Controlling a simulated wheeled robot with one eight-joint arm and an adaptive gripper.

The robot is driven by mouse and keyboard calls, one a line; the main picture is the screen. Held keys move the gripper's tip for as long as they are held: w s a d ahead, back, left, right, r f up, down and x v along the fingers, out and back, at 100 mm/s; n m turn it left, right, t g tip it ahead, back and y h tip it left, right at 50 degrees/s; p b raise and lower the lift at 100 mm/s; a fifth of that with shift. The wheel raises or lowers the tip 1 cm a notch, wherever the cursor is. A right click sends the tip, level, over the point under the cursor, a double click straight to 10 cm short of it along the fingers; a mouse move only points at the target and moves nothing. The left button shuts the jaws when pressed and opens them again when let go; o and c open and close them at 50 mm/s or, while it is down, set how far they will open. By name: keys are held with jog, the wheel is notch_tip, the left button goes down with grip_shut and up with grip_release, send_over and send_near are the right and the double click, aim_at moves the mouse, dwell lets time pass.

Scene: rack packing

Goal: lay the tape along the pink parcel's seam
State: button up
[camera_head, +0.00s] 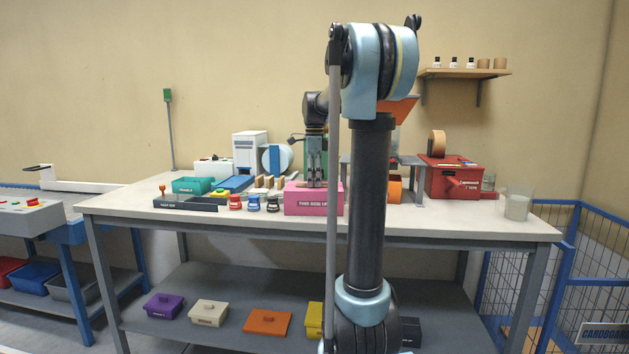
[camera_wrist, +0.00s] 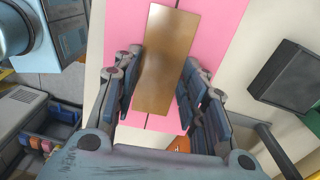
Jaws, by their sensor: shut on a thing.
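The pink parcel (camera_head: 314,203) sits on the workbench near its front edge, with a "this side up" label on its front. My gripper (camera_head: 316,183) points down at the parcel's top. In the wrist view the jaws (camera_wrist: 163,92) are on either side of a flat brown tape strip (camera_wrist: 165,60), shut on it. The strip lies over the pink top (camera_wrist: 222,22), roughly in line with the dark seam. The seam shows past both ends of the strip; its middle is hidden. I cannot tell whether the strip touches the parcel.
The bench's far left front (camera_head: 125,203) is clear.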

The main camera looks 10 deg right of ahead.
jog(key=o, duration=0.8)
jog(key=shift+c, duration=0.2)
jog(key=shift+r, duration=0.1)
notch_tip(320, 180, up, 12)
jog(key=s+f+n+t, duration=0.2)
jog(key=s+f+n, duration=1.8)
jog(key=s+f, duration=1.4)
jog(key=shift+s+f+n, duration=0.3)
jog(key=shift+s+f, duration=0.1)
jog(key=shift+f, duration=0.55)
